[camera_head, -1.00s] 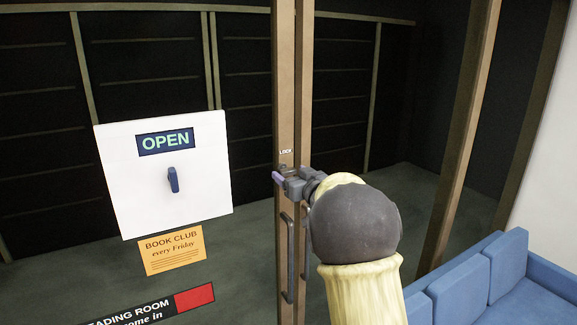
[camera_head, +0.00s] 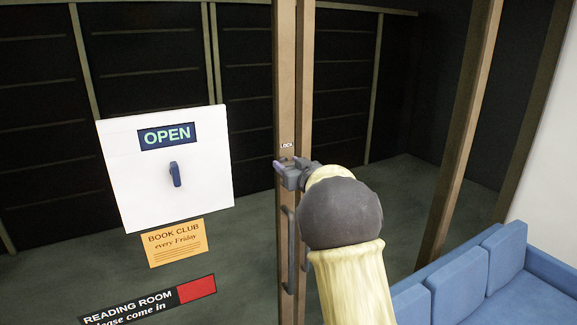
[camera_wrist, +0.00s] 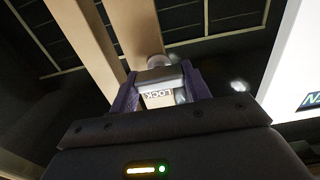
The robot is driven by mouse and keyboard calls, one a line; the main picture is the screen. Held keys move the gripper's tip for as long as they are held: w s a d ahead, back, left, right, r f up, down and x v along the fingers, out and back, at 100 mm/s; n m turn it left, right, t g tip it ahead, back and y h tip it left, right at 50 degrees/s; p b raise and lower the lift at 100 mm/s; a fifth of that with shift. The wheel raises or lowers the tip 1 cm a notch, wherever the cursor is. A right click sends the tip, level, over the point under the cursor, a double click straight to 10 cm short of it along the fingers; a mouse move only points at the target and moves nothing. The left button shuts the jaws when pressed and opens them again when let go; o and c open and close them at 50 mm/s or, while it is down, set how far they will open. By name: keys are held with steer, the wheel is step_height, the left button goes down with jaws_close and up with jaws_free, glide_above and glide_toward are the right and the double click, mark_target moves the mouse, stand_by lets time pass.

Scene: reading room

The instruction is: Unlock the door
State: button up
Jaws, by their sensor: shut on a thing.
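The glass door's brown wooden stile (camera_head: 286,90) stands near the middle of the head view. A small white LOCK label (camera_head: 287,145) is on it, just above my gripper (camera_head: 283,173). In the wrist view my gripper (camera_wrist: 160,86) has its purple fingers closed on the pale grey lock turn-piece (camera_wrist: 160,75). The LOCK label also shows between the fingers (camera_wrist: 158,97), upside down. In the head view my gripper and wrist mostly hide the lock. I cannot tell the lock's state.
A vertical door handle (camera_head: 291,250) sits below the lock. A white panel with an OPEN sign (camera_head: 205,190), an orange book club notice (camera_head: 175,243) and a reading room sign (camera_head: 150,303) are to the left. A blue sofa (camera_head: 500,275) stands at the lower right.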

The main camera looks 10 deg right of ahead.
steer(key=shift+o, duration=0.2)
steer(key=shift+f+n+b, duration=0.1)
steer(key=shift+n+b, duration=0.2)
steer(key=shift+b, duration=0.15)
steer(key=n+b, duration=0.3)
steer(key=shift+f+b, duration=0.15)
steer(key=shift+b, duration=0.15)
steer(key=n+b, duration=0.4)
steer(key=shift+a+n, duration=0.15)
steer(key=shift+n, duration=0.25)
steer(key=n+b, duration=0.4)
steer(key=n, duration=0.1)
steer(key=n+b, duration=0.2)
steer(key=n, duration=0.2)
steer(key=shift+s, duration=0.1)
steer(key=shift+n, duration=0.4)
steer(key=o, duration=1)
steer(key=shift+c, duration=0.2)
steer(key=shift+b, duration=0.3)
